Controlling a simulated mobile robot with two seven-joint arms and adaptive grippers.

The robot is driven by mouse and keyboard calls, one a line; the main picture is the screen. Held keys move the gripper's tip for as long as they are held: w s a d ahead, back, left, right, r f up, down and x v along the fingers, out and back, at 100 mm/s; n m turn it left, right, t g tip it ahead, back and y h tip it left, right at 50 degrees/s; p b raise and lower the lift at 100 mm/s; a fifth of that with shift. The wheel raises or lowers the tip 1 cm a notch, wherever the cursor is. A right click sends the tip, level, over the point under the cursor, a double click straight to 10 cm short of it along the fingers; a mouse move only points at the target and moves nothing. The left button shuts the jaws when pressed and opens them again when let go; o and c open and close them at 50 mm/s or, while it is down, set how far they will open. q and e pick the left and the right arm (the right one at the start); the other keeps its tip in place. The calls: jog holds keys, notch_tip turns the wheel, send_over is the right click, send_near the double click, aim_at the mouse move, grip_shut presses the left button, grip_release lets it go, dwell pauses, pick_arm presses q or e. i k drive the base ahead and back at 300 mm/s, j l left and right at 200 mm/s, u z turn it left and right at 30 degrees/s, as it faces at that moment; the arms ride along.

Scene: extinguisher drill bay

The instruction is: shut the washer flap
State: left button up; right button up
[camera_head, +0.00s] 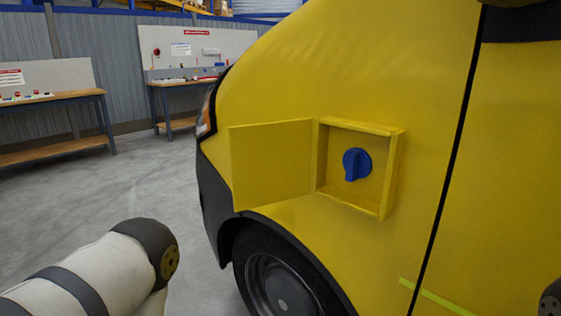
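The washer flap (272,163) is a flat yellow panel on the side of a yellow vehicle. It stands open, swung out to the left of a shallow yellow box-like recess (385,205). Inside the recess is a blue cap (356,164) with a raised grip. My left arm comes in at the lower left, below and left of the flap and apart from it; no fingers of its gripper show. A small dark piece at the lower right edge may be part of my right arm; no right gripper shows.
The yellow vehicle (290,70) fills the middle and right, with a front wheel (280,285) below the flap. Workbenches (55,148) with boards stand at the back left. The grey floor (150,195) between them and the vehicle is clear.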

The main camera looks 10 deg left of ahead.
aim_at(271, 161)
jog(key=j+z, duration=0.4)
jog(key=j, duration=0.3)
jog(key=k+j+z, duration=0.15)
jog(key=j+z, duration=0.2)
jog(key=j, duration=0.3)
jog(key=i+j+z, duration=0.15)
jog(key=j+z, duration=0.25)
jog(key=j, duration=0.25)
jog(key=i+j+z, duration=0.1)
jog(key=j+z, duration=0.3)
jog(key=j, duration=0.3)
jog(key=i+j+z, duration=0.1)
jog(key=j+z, duration=0.15)
jog(key=j, duration=0.2)
jog(key=j+z, duration=0.25)
jog(key=j, duration=0.15)
jog(key=i, duration=0.05)
